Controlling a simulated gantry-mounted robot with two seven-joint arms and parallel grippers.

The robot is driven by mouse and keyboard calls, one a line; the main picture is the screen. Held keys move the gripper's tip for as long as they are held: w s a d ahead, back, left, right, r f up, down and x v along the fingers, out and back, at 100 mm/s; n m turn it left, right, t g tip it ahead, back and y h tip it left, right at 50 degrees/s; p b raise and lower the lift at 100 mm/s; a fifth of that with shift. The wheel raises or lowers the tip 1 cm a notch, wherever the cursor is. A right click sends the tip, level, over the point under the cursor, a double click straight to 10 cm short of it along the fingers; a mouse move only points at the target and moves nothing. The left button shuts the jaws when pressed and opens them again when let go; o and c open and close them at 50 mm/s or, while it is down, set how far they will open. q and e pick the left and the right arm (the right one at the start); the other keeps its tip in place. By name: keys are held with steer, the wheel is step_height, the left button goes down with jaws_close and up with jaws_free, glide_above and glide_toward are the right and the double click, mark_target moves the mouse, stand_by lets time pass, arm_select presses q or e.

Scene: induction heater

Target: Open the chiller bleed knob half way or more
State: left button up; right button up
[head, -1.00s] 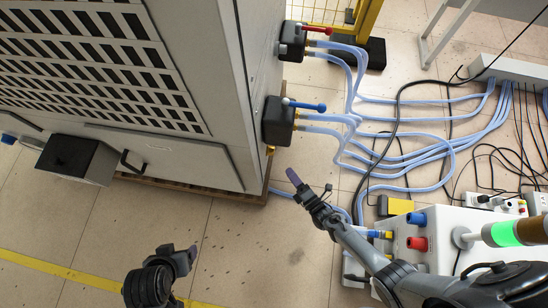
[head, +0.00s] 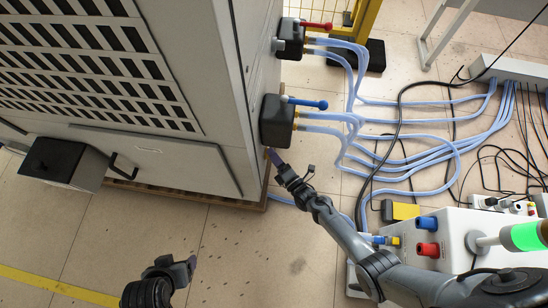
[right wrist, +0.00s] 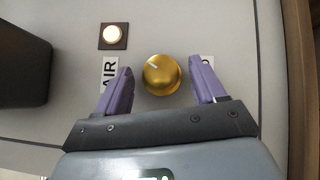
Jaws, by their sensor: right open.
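The gold, round chiller bleed knob (right wrist: 162,76) sits on the cabinet's grey panel in the right wrist view, with a pale mark pointing to its upper left. My right gripper (right wrist: 161,66) is open, with one purple finger on each side of the knob and a visible gap to both. In the head view my right gripper (head: 277,160) is at the cabinet's (head: 150,160) lower right corner, below the lower black valve box; the knob is hidden there. My left gripper (head: 190,266) hangs low over the floor, apart from the cabinet; its opening cannot be made out.
A black box with a blue-handled valve (head: 305,103) and one with a red-handled valve (head: 315,25) carry blue hoses (head: 400,130). An "AIR" label (right wrist: 109,75) and a lit round button (right wrist: 113,35) are near the knob. A white box (head: 450,230) stands at lower right.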

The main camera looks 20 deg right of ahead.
steer(key=shift+w, duration=0.1)
steer(key=shift+c, duration=0.3)
steer(key=shift+c, duration=1.1)
steer(key=shift+f, duration=0.1)
steer(key=c, duration=0.7)
steer(key=shift+o, duration=0.2)
